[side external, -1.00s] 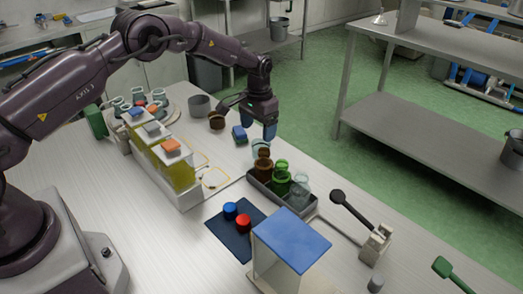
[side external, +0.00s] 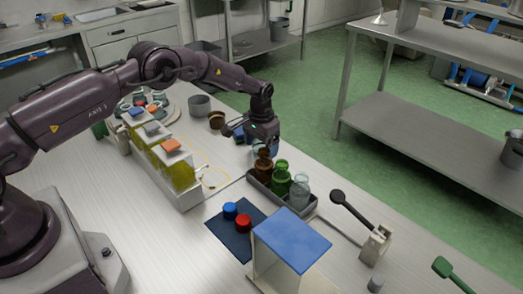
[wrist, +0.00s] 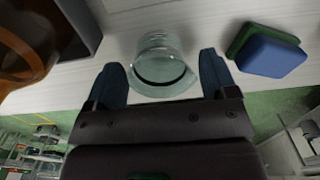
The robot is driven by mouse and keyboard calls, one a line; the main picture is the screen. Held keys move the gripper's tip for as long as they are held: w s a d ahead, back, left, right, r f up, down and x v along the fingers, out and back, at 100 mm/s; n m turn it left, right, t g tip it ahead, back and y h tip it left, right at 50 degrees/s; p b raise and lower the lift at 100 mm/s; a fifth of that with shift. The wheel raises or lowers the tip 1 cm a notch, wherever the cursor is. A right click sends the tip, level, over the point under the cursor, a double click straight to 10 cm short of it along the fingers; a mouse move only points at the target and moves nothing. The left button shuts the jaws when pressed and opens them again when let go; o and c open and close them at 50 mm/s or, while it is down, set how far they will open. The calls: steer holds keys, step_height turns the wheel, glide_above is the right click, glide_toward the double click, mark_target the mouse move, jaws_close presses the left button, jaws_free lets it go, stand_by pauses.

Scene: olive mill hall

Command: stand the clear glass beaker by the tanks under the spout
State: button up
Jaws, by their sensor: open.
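A clear glass beaker (wrist: 158,50) stands on the white table between my open gripper's (wrist: 162,75) two blue fingertips in the wrist view, with no visible grip on it. In the side view the beaker (side external: 256,150) is mostly hidden by my gripper (side external: 263,148) and a brown bottle. The tanks (side external: 172,165), holding yellow oil, stand in a row to the left. A yellow outline (side external: 215,178) marks the table beside them. The spout itself is too small to make out clearly.
A grey tray (side external: 258,190) holding brown (side external: 264,170), green (side external: 280,180) and clear (side external: 299,190) bottles sits close to my gripper. A blue-and-green block (wrist: 270,50) lies on the beaker's other side. Table between tanks and tray is mostly clear.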

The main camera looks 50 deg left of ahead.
mark_target(261, 144)
steer(key=c, duration=0.7)
steer(key=shift+r, duration=0.15)
steer(key=shift+r, duration=3.15)
